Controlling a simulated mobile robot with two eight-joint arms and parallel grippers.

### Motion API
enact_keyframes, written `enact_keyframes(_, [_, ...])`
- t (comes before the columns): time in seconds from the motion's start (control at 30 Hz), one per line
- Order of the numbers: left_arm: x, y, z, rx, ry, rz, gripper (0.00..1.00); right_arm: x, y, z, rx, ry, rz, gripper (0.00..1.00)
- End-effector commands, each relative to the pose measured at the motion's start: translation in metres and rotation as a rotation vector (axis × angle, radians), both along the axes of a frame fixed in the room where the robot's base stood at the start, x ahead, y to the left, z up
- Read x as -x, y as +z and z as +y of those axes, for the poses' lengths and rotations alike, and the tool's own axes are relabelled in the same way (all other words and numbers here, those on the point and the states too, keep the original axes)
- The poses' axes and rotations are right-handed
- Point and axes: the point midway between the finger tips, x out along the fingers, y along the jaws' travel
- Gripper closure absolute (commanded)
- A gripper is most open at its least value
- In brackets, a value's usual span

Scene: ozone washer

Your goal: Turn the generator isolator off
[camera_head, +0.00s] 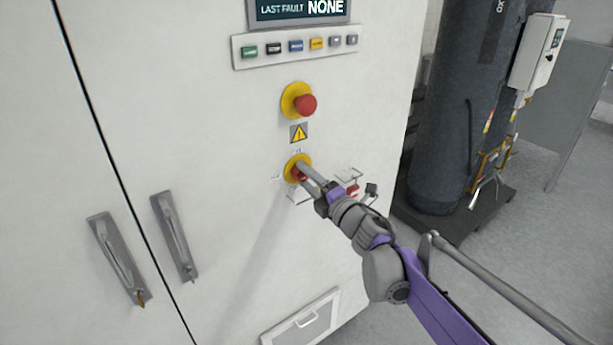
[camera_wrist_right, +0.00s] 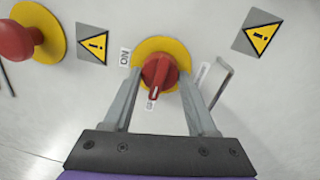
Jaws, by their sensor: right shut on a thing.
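The generator isolator is a red rotary handle (camera_wrist_right: 158,72) on a yellow disc (camera_wrist_right: 176,47), low on the white cabinet front. In the head view its yellow disc (camera_head: 290,164) shows behind my fingers. My right gripper (camera_head: 303,170) reaches in from the lower right and is shut on the red handle. In the right wrist view its fingers (camera_wrist_right: 158,80) stand on both sides of the handle. The handle's marked end points down in that view, at a small label (camera_wrist_right: 150,105) too small to read surely. The ON label (camera_wrist_right: 124,57) lies to the left. My left gripper is not in view.
A red emergency stop button (camera_head: 304,104) and a warning sign (camera_head: 299,133) sit above the isolator. A row of buttons (camera_head: 297,45) is higher. A wire bracket and a small red part (camera_head: 352,190) are beside my wrist. A dark tank (camera_head: 450,110) stands right.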

Motion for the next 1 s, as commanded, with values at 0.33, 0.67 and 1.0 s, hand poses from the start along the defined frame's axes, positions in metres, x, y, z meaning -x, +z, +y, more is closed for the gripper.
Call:
enact_keyframes(0.33, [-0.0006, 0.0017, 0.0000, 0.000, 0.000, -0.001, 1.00, -0.0001, 0.0000, -0.0001, 0.035, 0.000, -0.026, 0.98])
enact_keyframes(0.67, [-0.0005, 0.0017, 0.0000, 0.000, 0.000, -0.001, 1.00, -0.0001, -0.0001, -0.0001, 0.035, 0.000, -0.026, 0.35])
enact_keyframes(1.0, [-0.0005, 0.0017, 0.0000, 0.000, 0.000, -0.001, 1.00, -0.0001, -0.0002, -0.0001, 0.034, 0.000, -0.025, 0.12])
